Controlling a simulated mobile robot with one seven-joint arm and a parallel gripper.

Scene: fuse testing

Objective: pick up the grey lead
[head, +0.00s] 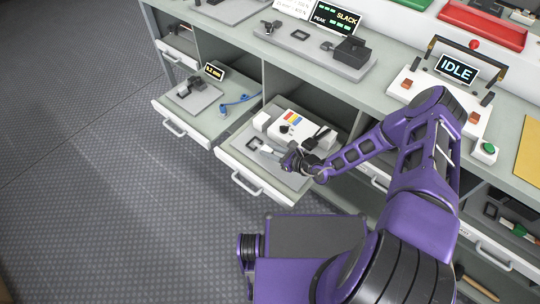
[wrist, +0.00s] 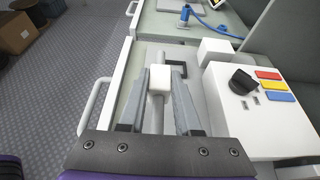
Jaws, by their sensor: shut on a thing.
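The grey lead (wrist: 158,110) shows in the wrist view as a thin grey rod with a pale block (wrist: 161,82) on it, between the two grey fingers of my gripper (wrist: 162,72). My gripper is shut on it. In the head view my gripper (head: 284,157) is low over the open middle drawer (head: 233,160), beside a white tester box. The rest of the lead is hidden by my gripper, and I cannot tell whether it still touches the drawer.
The white tester box (wrist: 255,110) with red, yellow and blue buttons stands close to the right of my fingers. A black square frame (wrist: 175,68) lies just beyond them. The left drawer (head: 190,125) is open and holds a blue lead (head: 236,103).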

